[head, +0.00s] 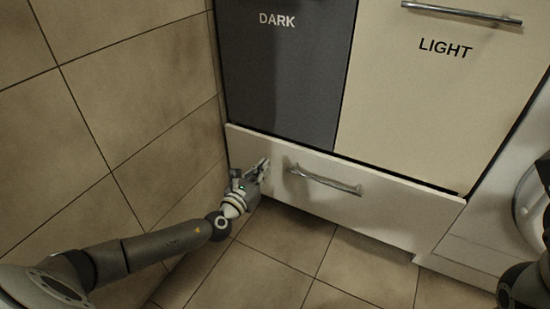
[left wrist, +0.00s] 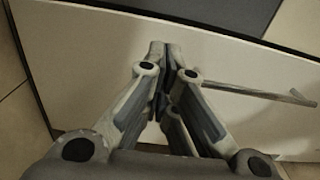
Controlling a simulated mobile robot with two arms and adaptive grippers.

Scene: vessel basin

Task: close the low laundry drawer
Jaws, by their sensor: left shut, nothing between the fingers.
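The low laundry drawer (head: 408,210) is a cream front under the two upper panels. Its top edge stands slightly forward of them, so it looks a little open. Its silver bar handle (head: 325,180) runs across the middle of the front. My left gripper (head: 264,164) is shut and empty, at the drawer front's left part, left of the handle. In the left wrist view the closed fingertips (left wrist: 165,46) point at the drawer front (left wrist: 90,50), with the handle (left wrist: 258,94) to their right. I cannot tell whether they touch the front. My right gripper's fingers are not visible.
Above the drawer are a dark panel marked DARK (head: 285,75) and a cream panel marked LIGHT (head: 440,110) with a bar handle (head: 462,13). A tiled wall (head: 130,75) stands close on the left. Tiled floor (head: 285,235) in front is clear. A white appliance with a round door (head: 528,195) is at right.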

